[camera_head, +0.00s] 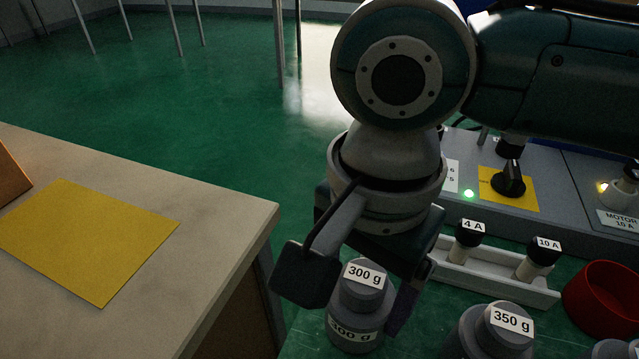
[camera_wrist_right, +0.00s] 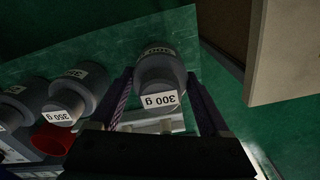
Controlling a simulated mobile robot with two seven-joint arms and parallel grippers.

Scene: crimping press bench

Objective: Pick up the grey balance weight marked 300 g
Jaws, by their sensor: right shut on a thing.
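The grey balance weight marked 300 g (camera_head: 362,296) is a knobbed cylinder at the bottom centre of the head view, with labels on its top and side. My right gripper (camera_head: 370,308) comes down over it, with one dark finger showing along its right side. In the right wrist view the weight (camera_wrist_right: 160,74) sits between the two fingers of the right gripper (camera_wrist_right: 162,88), which are shut on it. It looks upright; I cannot tell whether its base touches the green surface. My left gripper is not in view.
A grey 350 g weight (camera_head: 492,334) stands close on the right. Behind it are a white holder (camera_head: 490,274) with 4 A and 10 A plugs, a red bowl (camera_head: 603,298) and a grey control panel (camera_head: 590,190). A table with a yellow sheet (camera_head: 88,238) is at left.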

